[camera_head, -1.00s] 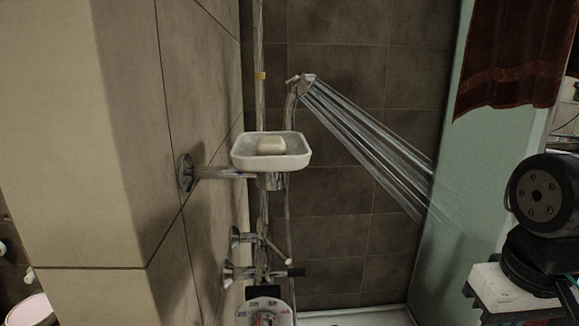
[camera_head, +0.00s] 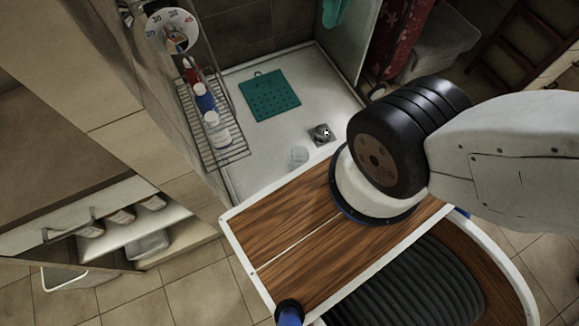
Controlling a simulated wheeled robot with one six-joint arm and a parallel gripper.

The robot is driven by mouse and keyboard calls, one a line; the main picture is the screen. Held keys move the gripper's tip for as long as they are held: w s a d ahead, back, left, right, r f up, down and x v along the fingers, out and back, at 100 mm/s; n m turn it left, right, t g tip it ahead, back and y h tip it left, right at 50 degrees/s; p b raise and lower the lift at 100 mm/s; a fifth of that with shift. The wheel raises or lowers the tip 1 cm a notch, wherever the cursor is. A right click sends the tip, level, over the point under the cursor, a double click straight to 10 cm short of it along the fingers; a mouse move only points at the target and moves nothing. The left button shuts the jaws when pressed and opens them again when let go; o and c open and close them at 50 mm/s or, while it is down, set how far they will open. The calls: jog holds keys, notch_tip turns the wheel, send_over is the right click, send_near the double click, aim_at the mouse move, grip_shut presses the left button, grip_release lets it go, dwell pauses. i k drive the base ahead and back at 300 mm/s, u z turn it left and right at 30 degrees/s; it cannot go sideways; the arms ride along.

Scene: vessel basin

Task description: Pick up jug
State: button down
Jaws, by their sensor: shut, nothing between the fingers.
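No jug can be picked out for sure. A small clear, round vessel (camera_head: 298,157) stands on the white shower tray (camera_head: 262,168), just beyond the edge of my wooden deck. It may be the jug, but its handle and spout cannot be made out. A teal object (camera_head: 335,12) at the top edge is cut off, and I cannot tell what it is. My arm's links show at the right, over the deck. My gripper is out of view.
A wire rack (camera_head: 213,118) with several bottles stands along the tray's left side. A teal mat (camera_head: 270,96) and a drain (camera_head: 322,134) lie in the tray. A shelf unit (camera_head: 130,236) is at left. A pale bin (camera_head: 440,45) stands at upper right.

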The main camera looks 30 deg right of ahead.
aim_at(299, 154)
jog(key=u, duration=0.1)
jog(key=k, duration=0.7)
jog(key=z, duration=0.4)
jog(key=k, duration=1.2)
jog(key=u, duration=0.75)
jog(key=i, duration=1.7)
jog(key=z, duration=0.75)
